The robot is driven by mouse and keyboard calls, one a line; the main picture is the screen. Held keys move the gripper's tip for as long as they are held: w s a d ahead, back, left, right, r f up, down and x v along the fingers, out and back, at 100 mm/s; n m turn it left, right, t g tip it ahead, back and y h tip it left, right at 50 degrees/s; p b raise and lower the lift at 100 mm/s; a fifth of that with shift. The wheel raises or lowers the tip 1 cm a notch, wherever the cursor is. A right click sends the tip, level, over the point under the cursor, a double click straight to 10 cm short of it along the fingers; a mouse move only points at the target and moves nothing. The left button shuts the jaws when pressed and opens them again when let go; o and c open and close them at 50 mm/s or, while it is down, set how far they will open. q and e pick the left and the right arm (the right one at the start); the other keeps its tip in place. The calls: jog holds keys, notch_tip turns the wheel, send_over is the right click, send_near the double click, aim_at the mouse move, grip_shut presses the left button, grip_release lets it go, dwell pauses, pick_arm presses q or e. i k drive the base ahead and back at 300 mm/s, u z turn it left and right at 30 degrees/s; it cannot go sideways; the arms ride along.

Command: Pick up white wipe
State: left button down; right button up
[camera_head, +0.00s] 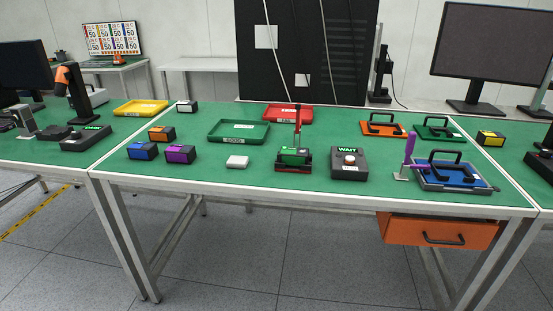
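A small white block (237,161), which looks like the white wipe, lies flat on the green table top (220,178) near its front edge, left of centre. It stands clear of other things, in front of the green tray and right of the purple-fronted box. Neither of my grippers shows in the head view, so I cannot see whether they are open or shut.
Behind the wipe are a green tray (238,139) and a red tray (287,121). A purple-fronted box (180,154) is to its left. A fixture (293,158) with an upright post and a grey WAIT button box (349,164) are to its right.

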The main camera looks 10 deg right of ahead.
aim_at(234, 161)
jog(key=z, duration=0.05)
jog(key=k, duration=0.5)
jog(key=u, duration=1.15)
jog(key=i, duration=1.65)
jog(key=z, duration=0.95)
jog(key=i, duration=0.25)
jog(key=z, duration=0.25)
